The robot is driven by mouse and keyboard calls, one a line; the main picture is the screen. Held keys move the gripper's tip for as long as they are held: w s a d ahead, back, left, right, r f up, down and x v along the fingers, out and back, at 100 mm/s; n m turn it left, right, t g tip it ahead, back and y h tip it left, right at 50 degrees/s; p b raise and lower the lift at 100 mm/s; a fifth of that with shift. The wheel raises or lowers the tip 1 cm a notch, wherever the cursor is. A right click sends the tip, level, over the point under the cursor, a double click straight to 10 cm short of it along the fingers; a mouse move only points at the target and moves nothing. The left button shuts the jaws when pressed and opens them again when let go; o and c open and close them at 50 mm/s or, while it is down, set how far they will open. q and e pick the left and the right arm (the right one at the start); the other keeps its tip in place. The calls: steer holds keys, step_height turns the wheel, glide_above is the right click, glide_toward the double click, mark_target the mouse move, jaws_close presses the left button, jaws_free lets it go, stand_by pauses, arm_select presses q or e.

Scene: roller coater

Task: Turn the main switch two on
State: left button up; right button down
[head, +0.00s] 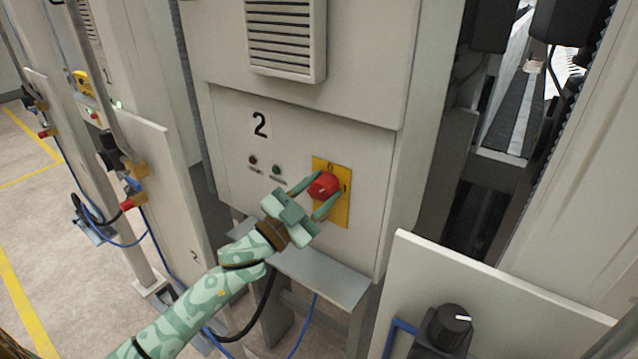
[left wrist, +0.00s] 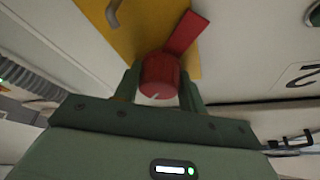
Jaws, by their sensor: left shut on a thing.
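The main switch two is a red rotary knob (head: 323,186) on a yellow plate (head: 344,212), set in the grey cabinet front under a black "2" (head: 260,125). My left gripper (head: 322,193) reaches it from the lower left, with one finger on each side of the knob. In the left wrist view the red knob (left wrist: 160,76) sits between the fingers of my left gripper (left wrist: 158,88), and its red handle bar sticks out to the upper right over the yellow plate (left wrist: 140,30). The gripper is shut on the knob. My right gripper is not in view.
A panel with a black knob (head: 450,325) stands at the lower right. Other panels with cables are at the left, beside open floor (head: 25,215).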

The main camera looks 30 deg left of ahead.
arm_select(q)
steer(key=m+g+p, duration=0.1)
steer(key=m, duration=0.1)
steer(key=m+h+p, duration=0.1)
steer(key=m, duration=0.1)
steer(key=m+g+p, duration=0.1)
steer(key=m+p, duration=0.1)
steer(key=m, duration=0.1)
steer(key=shift+a+r+g+h, duration=0.1)
steer(key=shift+r+g+h, duration=0.2)
steer(key=shift+f+m+g+p, duration=0.15)
steer(key=shift+m+g+p, duration=0.55)
steer(key=shift+m+p, duration=0.95)
steer(key=shift+m, duration=0.25)
steer(key=shift+f, duration=0.1)
steer(key=o, duration=1)
steer(key=b+v, duration=0.2)
steer(key=v, duration=1.4)
steer(key=shift+s+a, duration=0.15)
